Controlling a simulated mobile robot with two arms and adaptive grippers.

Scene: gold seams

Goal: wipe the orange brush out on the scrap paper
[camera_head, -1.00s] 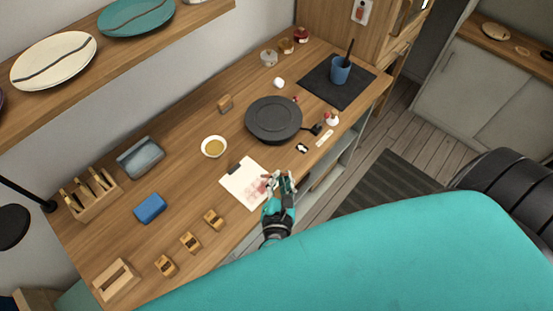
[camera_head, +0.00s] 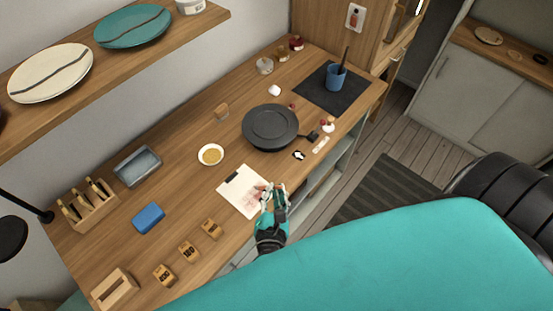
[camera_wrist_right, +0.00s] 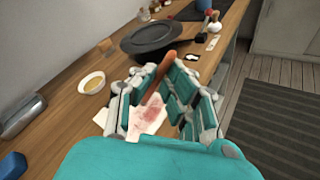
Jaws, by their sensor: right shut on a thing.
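The scrap paper (camera_head: 234,197) lies on the wooden counter near its front edge, with a dark clip at its upper left corner and reddish smears on it. My right gripper (camera_head: 272,190) is at the paper's right edge, over the counter's front. In the right wrist view it is shut on the brush, whose orange-brown handle (camera_wrist_right: 164,67) sticks up, tilted, between the fingers (camera_wrist_right: 163,100). The paper (camera_wrist_right: 149,118) shows behind and below the fingers there. The brush's tip is hidden, so I cannot tell whether it touches the paper. My left gripper is not in view.
A dark round plate (camera_head: 270,124) stands behind the paper, with a bowl of gold-coloured content (camera_head: 210,155) to its left. Small wooden blocks (camera_head: 189,250) and a blue block (camera_head: 148,218) lie left of the paper. A blue cup (camera_head: 336,77) stands on a dark mat (camera_head: 318,96).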

